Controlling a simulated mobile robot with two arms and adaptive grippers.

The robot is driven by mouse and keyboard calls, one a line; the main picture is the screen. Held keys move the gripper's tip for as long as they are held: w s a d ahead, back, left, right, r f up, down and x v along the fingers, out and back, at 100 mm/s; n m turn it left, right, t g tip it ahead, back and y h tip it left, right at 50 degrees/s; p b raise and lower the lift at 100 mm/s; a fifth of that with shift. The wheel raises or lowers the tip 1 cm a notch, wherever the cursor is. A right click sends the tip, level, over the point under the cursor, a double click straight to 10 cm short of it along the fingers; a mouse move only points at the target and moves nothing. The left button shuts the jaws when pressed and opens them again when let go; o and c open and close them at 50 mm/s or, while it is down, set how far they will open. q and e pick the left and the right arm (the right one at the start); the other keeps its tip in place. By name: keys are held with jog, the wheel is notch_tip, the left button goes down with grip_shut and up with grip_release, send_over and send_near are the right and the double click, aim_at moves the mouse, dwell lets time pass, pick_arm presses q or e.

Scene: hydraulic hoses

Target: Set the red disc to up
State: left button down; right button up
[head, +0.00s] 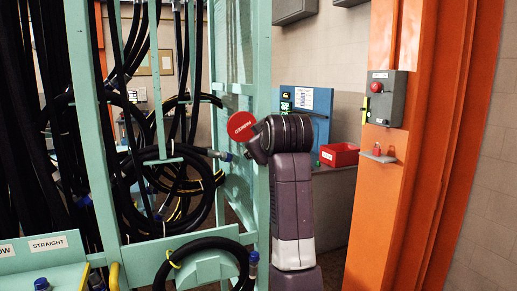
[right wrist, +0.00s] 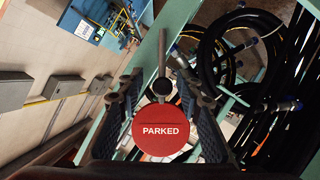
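The red disc (head: 241,126) shows at the green frame's right post in the head view, just left of my right arm's wrist. In the right wrist view the red disc (right wrist: 162,138) faces the camera and reads PARKED. A round grey knob (right wrist: 162,87) and a thin bar show just above it there. My right gripper (right wrist: 159,92) has its two fingers spread, one on each side of the disc. I cannot tell whether they touch it. In the head view my right arm's wrist hides most of this gripper. My left gripper is not in view.
The green frame (head: 264,215) stands close beside my right arm, with black hoses (head: 178,190) looped inside it. A red bin (head: 339,155) sits behind the arm. An orange column (head: 370,205) with a grey switch box (head: 385,98) stands to the right.

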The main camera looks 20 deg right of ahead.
jog(key=shift+s, duration=0.1)
jog(key=v, duration=1.1)
jog(key=shift+s, duration=0.4)
jog(key=shift+a+r, duration=0.1)
